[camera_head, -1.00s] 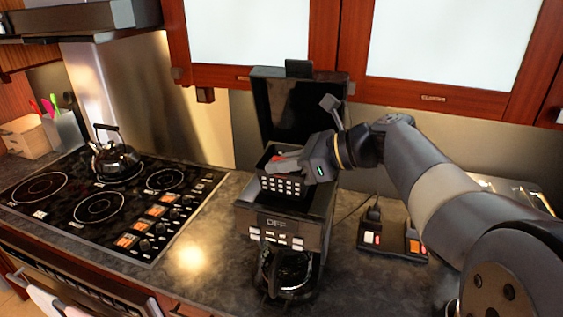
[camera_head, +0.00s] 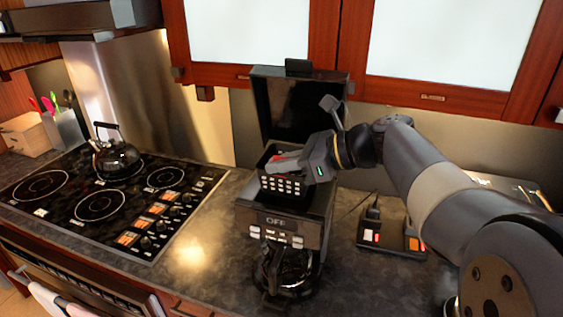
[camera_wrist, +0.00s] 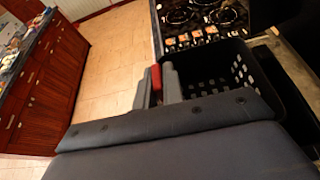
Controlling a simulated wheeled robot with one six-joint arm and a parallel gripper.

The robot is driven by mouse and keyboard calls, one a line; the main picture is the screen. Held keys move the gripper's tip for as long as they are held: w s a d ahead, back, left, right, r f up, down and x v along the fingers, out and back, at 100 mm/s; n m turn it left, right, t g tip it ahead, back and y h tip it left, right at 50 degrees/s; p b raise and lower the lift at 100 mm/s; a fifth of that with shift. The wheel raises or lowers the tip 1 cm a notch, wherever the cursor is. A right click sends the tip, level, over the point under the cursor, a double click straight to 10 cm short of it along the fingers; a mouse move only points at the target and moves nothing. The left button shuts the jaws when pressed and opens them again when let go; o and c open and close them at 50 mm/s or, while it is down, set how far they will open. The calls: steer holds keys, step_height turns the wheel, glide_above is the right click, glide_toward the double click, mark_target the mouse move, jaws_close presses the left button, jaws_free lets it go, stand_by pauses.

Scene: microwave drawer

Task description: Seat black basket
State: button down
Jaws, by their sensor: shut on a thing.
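The black basket (camera_head: 283,185) has rows of square holes and sits at the top opening of the black coffee maker (camera_head: 262,222). In the wrist view the basket (camera_wrist: 215,85) shows its open inside at the right of the fingers. My gripper (camera_head: 284,163) is shut on the basket's red-marked handle (camera_wrist: 156,78), from the right side. The coffee maker's lid (camera_head: 292,105) stands open behind the basket. Its front reads OFF, and a glass carafe (camera_head: 287,270) stands below. I cannot tell whether the basket rests fully down in the opening.
A stove (camera_head: 60,222) with a kettle (camera_head: 117,160) is at the left. A black switch box (camera_head: 385,240) lies on the counter to the right. Wooden cabinets (camera_head: 340,60) hang above. The counter left of the coffee maker is clear.

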mark_target(281, 194)
steer(key=shift+f+b, duration=2.2)
steer(key=shift+f, duration=1.8)
steer(key=c, duration=1.5)
jaws_free()
steer(key=shift+o, duration=0.2)
steer(key=shift+d+f, duration=0.1)
steer(key=b+v, duration=0.1)
steer(key=v, duration=0.9)
steer(key=shift+s+d+r, duration=0.1)
steer(key=shift+d+r, duration=0.15)
steer(key=shift+d, duration=0.05)
steer(key=p+x, duration=0.1)
steer(key=x, duration=0.9)
steer(key=shift+a+f, duration=0.1)
steer(key=shift+a, duration=0.25)
steer(key=shift+r, duration=0.2)
